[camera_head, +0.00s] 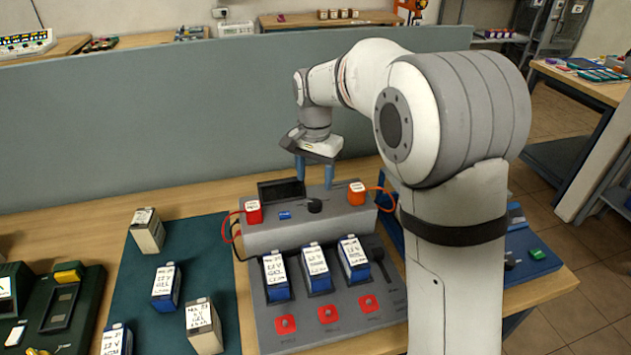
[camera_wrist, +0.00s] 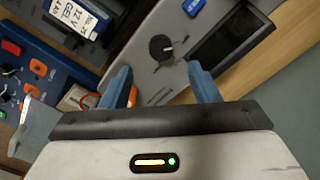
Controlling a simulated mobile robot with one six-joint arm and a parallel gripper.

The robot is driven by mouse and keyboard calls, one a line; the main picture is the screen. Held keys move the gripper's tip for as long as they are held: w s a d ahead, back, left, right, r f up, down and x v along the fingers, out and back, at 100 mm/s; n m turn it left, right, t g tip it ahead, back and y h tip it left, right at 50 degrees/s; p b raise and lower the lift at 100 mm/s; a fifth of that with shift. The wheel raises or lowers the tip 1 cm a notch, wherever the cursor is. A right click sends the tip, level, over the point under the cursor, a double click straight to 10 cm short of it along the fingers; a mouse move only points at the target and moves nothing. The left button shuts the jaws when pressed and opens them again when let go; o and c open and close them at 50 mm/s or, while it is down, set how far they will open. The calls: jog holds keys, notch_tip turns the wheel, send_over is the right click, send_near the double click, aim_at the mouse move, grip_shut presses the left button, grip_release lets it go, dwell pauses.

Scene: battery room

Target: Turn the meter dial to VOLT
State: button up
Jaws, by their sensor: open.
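The meter dial (camera_head: 315,205) is a round black knob on the sloped grey top of the test station (camera_head: 290,235), below a dark display (camera_head: 281,190). The dial also shows in the wrist view (camera_wrist: 161,47), with a pale pointer mark on it. The dial's labels are too small to read. My gripper (camera_head: 314,180) is above the station, just behind and above the dial, with its blue fingers pointing down. In the wrist view my gripper (camera_wrist: 160,85) is open and empty, and the dial lies beyond the gap between the fingertips, apart from them.
Red (camera_head: 253,212) and orange (camera_head: 357,193) connectors with cables flank the dial. Several labelled batteries stand in the station and on the dark green mat (camera_head: 225,255). A grey partition (camera_head: 150,120) rises behind the table.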

aim_at(315, 202)
jog(key=shift+w+a+f, duration=0.1)
jog(key=shift+w+f, duration=0.1)
jog(key=shift+f, duration=0.15)
notch_tip(315, 202, down, 7)
jog(key=shift+f+p, duration=0.1)
jog(key=shift+p, duration=0.2)
jog(key=c, duration=1)
jog(key=shift+o, duration=0.2)
